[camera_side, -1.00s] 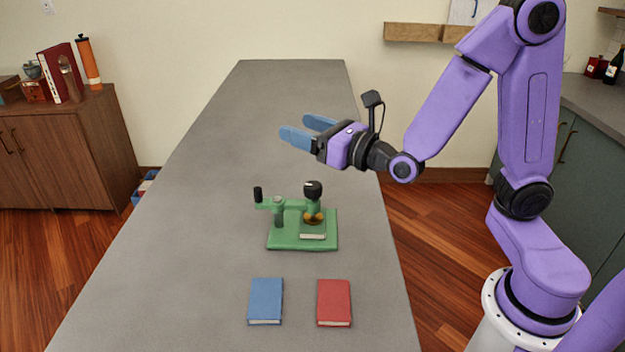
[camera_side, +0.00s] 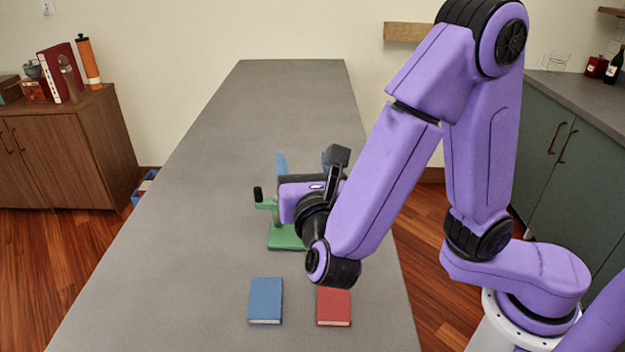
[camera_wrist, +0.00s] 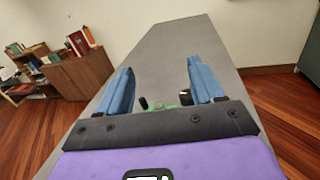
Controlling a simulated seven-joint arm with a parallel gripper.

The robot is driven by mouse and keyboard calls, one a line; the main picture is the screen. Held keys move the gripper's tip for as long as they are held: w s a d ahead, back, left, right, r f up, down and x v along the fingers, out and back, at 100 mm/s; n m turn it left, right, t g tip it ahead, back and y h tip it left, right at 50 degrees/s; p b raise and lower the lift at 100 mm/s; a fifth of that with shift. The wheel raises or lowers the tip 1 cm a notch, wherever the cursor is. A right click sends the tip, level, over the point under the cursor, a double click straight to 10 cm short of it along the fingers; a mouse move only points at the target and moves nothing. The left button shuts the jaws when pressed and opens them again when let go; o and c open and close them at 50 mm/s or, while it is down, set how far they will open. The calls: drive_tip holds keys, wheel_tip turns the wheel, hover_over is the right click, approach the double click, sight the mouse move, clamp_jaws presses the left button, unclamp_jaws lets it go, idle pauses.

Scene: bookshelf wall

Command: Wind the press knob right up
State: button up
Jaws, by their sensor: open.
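The green press (camera_side: 285,238) stands on the grey table, partly hidden behind my gripper and arm in the side view. Its small black handle (camera_side: 258,193) shows at the left end of its green arm. The black press knob is hidden in the side view; in the wrist view the knob (camera_wrist: 185,97) shows low between my fingers, nearer the right one, with the handle (camera_wrist: 143,103) to its left. My gripper (camera_side: 304,162) is open, its blue fingers apart and empty. In the side view it overlaps the press; I cannot tell the exact gap to the knob.
A blue book (camera_side: 265,301) and a red book (camera_side: 334,307) lie on the table (camera_side: 215,170) in front of the press, the red one partly covered by my arm. The far table is clear. A wooden cabinet (camera_side: 75,150) stands at left.

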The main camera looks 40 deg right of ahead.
drive_tip(key=s+a+g+h, duration=0.1)
drive_tip(key=s+h, duration=0.1)
drive_tip(key=s, duration=0.2)
wheel_tip(320, 180, down, 12)
drive_tip(key=shift+m, duration=0.4)
drive_tip(key=x, duration=1.7)
drive_tip(key=shift+f, duration=0.45)
drive_tip(key=c, duration=1)
